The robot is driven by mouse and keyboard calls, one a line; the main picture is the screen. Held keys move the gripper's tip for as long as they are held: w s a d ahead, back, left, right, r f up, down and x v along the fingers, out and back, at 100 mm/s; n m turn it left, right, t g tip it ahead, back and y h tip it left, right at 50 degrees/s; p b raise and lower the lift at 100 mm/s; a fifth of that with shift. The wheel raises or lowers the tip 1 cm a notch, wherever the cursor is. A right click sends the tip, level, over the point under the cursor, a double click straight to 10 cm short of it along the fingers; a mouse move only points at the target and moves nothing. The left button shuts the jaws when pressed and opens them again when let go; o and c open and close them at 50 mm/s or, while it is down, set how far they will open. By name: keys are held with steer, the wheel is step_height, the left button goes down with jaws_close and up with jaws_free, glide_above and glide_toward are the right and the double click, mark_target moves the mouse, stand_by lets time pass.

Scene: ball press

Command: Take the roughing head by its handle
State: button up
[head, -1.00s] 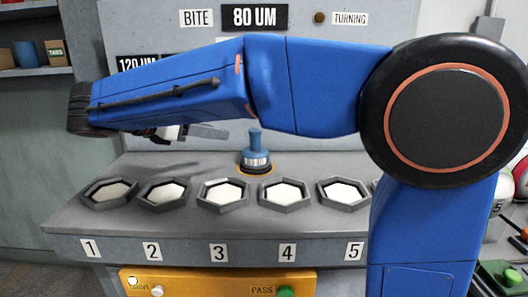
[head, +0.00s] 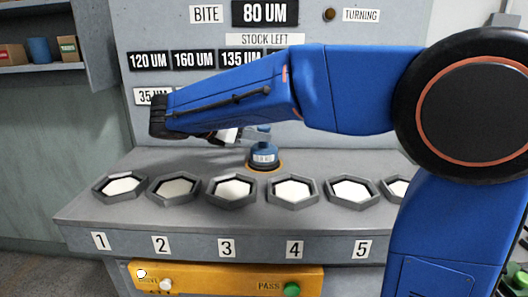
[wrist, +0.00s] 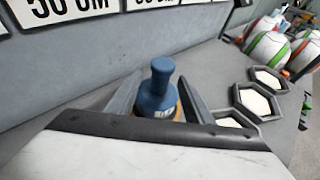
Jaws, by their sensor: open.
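The roughing head (head: 264,156) is a blue tool with a knobbed handle and a white label. It stands upright on an orange-rimmed round spot on the grey bench, behind the row of hexagonal trays. My gripper (head: 250,134) is at handle height in the head view, its fingers overlapping the handle's upper part. In the wrist view the handle (wrist: 161,76) stands between the two open fingers of my gripper (wrist: 158,84), with the fingers to its left and right. I cannot tell whether either finger touches it. The tool's lower body is partly hidden by my gripper's housing.
Hexagonal trays with pale contents, including one (head: 232,190), line the bench front above numbered labels. A panel with label plates (head: 265,13) rises behind. A yellow box (head: 225,279) with buttons sits below. Several coloured balls (wrist: 268,45) stand beyond the trays.

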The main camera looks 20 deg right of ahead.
mark_target(264, 144)
steer(key=x, duration=0.4)
steer(key=shift+d, duration=0.2)
steer(key=shift+c, duration=0.4)
jaws_close()
stand_by(0.9)
